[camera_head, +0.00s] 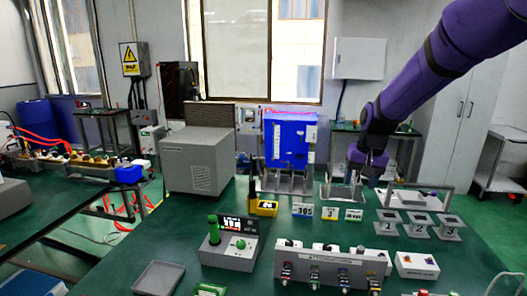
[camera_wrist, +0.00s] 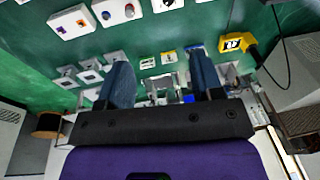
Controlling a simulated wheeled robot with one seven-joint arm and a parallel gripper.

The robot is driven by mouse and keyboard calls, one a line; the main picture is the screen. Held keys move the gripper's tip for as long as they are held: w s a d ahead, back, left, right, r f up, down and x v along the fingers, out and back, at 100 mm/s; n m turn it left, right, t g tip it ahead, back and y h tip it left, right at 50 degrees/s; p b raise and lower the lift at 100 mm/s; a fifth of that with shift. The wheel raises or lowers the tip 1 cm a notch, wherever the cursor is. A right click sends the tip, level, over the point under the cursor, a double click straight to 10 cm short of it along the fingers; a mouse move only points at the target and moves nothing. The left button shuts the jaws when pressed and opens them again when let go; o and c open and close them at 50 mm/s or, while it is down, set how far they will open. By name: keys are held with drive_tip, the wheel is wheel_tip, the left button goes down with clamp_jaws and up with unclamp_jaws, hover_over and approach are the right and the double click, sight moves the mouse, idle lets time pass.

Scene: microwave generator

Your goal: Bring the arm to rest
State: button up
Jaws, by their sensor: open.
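My purple arm (camera_head: 440,65) reaches in from the upper right of the head view. My gripper (camera_head: 368,180) hangs above the far right part of the green table (camera_head: 300,235), near a metal bracket fixture. In the wrist view my gripper (camera_wrist: 160,78) shows two dark blue fingers spread apart. I see nothing held between them, only small cards and metal fixtures beyond. How high the fingertips are above the fixture is hard to tell.
A blue machine (camera_head: 288,140) and a grey box (camera_head: 198,160) stand at the back. Three grey numbered stands (camera_head: 420,224) sit right of centre.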

drive_tip(key=s+d+r+n+t, duration=0.1)
drive_tip(key=s+r, duration=0.5)
drive_tip(key=s, duration=0.2)
drive_tip(key=s+d+r+t, duration=0.1)
drive_tip(key=s+d+r, duration=0.1)
drive_tip(key=s+r, duration=0.5)
drive_tip(key=s+d+n+t+h, duration=0.1)
drive_tip(key=s, duration=1.8)
drive_tip(key=shift+f, duration=0.25)
drive_tip(key=shift+s, duration=0.1)
